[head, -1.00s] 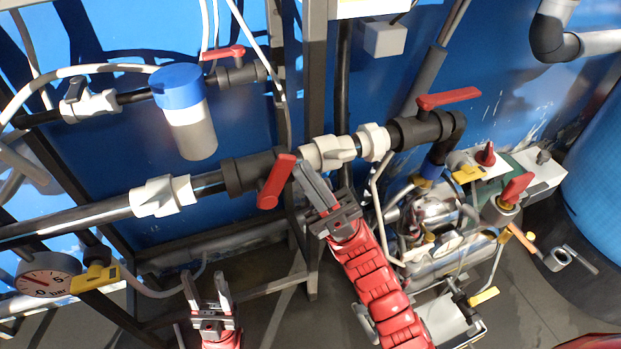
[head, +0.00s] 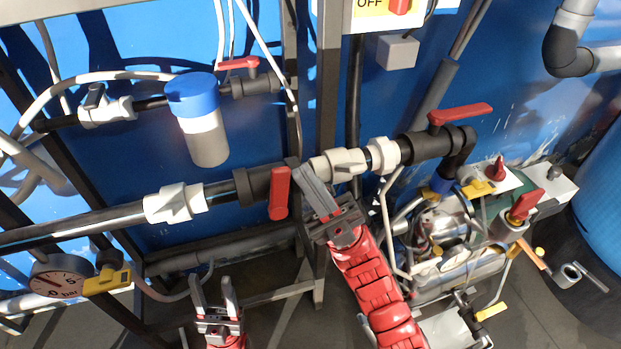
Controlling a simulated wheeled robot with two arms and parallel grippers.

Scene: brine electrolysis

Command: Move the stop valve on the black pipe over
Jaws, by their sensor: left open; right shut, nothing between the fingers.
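The black pipe (head: 105,222) runs across the middle of the head view. Its stop valve has a black body (head: 250,186) and a red handle (head: 279,196), which hangs almost straight down in the picture, crosswise to the pipe. My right gripper (head: 302,172) is shut and empty, its tips just right of the handle's upper end. I cannot tell whether they touch it. The tips cover part of the pipe between the valve and a white union (head: 338,164). My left gripper (head: 214,284) is open and empty, low and well below the pipe.
Another red-handled valve (head: 459,114) sits to the right, and a smaller one (head: 239,64) above. A blue-capped filter (head: 204,120) hangs above the pipe. A dark frame post (head: 326,95) stands behind my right gripper. A pressure gauge (head: 60,276) is at lower left.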

